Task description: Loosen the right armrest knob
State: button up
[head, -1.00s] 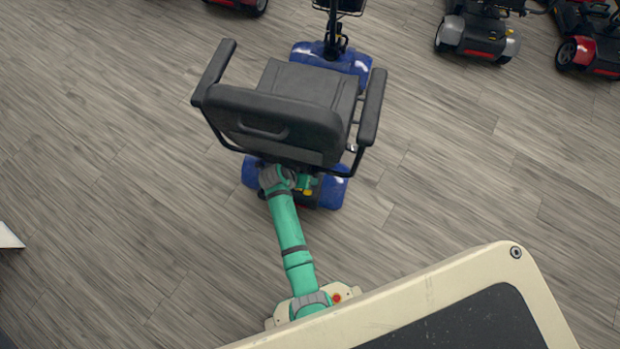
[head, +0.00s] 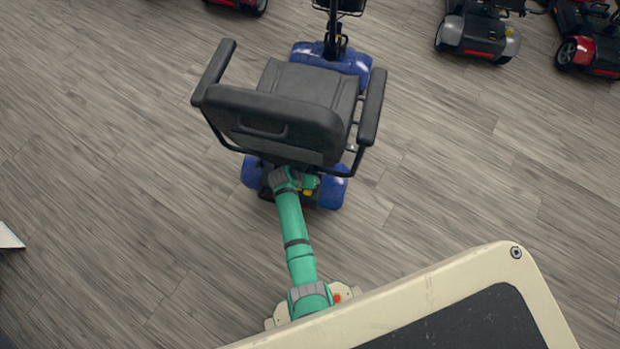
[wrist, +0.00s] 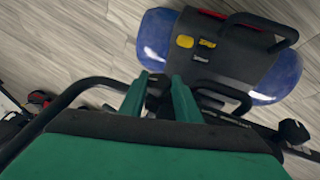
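The blue scooter's black seat (head: 285,125) has its back toward me in the head view. Its right armrest (head: 371,107) stands on a bent black tube (head: 357,160). Another black knob (wrist: 292,132) shows at the wrist view's right.
The blue rear fenders (wrist: 158,38) and the rear housing with a yellow lever (wrist: 185,41) lie beyond the fingers. A black tube (wrist: 75,93) curves close by on the left. Other scooters (head: 480,30) stand far off at the upper right. The floor around the seat is clear.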

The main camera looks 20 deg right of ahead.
jog(key=shift+w+a+f+n+g+h, duration=0.15)
jog(key=shift+g+h, duration=0.2)
jog(key=shift+h, duration=0.3)
jog(key=shift+s+a+r+n+g+h, duration=0.15)
jog(key=shift+g+h, duration=0.2)
jog(key=shift+h, duration=0.3)
jog(key=shift+w+d+f, duration=0.1)
jog(key=o, duration=1)
jog(key=shift+o, duration=0.2)
jog(key=v, duration=1)
jog(key=shift+a+r, duration=0.2)
jog(key=shift+r, duration=0.15)
